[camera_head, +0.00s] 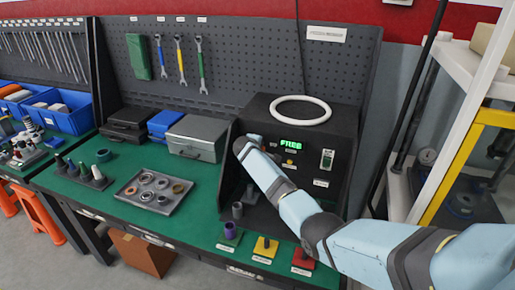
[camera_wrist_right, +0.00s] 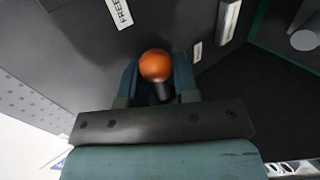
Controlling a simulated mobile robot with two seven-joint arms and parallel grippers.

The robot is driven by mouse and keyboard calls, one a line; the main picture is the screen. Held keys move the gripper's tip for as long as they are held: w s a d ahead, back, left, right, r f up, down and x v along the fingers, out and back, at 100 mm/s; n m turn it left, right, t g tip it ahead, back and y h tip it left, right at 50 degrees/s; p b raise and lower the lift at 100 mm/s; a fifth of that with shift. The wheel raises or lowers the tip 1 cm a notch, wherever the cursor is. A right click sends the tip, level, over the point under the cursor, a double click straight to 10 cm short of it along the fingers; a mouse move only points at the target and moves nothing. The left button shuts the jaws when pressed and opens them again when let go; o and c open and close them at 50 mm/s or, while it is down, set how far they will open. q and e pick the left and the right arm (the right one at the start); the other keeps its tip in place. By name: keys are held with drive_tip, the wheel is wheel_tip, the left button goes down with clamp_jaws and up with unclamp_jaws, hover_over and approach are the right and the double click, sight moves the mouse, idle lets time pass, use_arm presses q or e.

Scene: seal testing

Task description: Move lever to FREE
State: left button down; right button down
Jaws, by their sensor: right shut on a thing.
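The black seal tester (camera_head: 338,132) stands at the right end of the bench, and its green display (camera_head: 290,144) reads FREE. In the right wrist view, the lever's orange ball knob (camera_wrist_right: 156,65) sits between the two fingers of my right gripper (camera_wrist_right: 160,82), with its dark stem below. The gripper is shut on the lever. A white FREE label (camera_wrist_right: 118,12) is on the panel near the knob. In the head view my right arm reaches to the tester's left side and hides the lever. My left gripper is in neither view.
A small grey cylinder (camera_head: 238,209) stands at the tester's base. Green, yellow (camera_head: 266,246) and red labelled stands are along the bench's front edge. A tray of rings (camera_head: 153,191) and a grey case (camera_head: 197,138) are to the left. A white shelf frame (camera_head: 455,120) stands at the right.

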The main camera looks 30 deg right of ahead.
drive_tip(key=shift+d+r, duration=0.1)
drive_tip(key=shift+d, duration=0.05)
idle(0.3)
drive_tip(key=c, duration=1.1)
unclamp_jaws()
drive_tip(key=shift+c, duration=0.2)
drive_tip(key=v, duration=1.3)
drive_tip(key=shift+s+a+r+b, duration=0.15)
drive_tip(key=shift+s+a+b, duration=0.05)
drive_tip(key=shift+a+b, duration=0.1)
drive_tip(key=s+a+f+t+y, duration=0.1)
drive_tip(key=s+a+f+y, duration=0.25)
drive_tip(key=s+f, duration=0.6)
drive_tip(key=s+a+f+t+y, duration=0.15)
drive_tip(key=s+a+f, duration=0.25)
drive_tip(key=s+f, duration=0.5)
drive_tip(key=s+a+f+m+y, duration=0.1)
drive_tip(key=s+a+y, duration=0.1)
drive_tip(key=s, duration=0.6)
drive_tip(key=s+a+f+m+y, duration=0.2)
drive_tip(key=s+a, duration=0.2)
drive_tip(key=s, duration=0.5)
drive_tip(key=s+a+f+m+t+y, duration=0.1)
drive_tip(key=s+a+m+y, duration=0.1)
drive_tip(key=s, duration=0.6)
drive_tip(key=shift+s+a+f+y, duration=0.2)
drive_tip(key=shift+a+y, duration=0.1)
drive_tip(key=shift+a, duration=0.45)
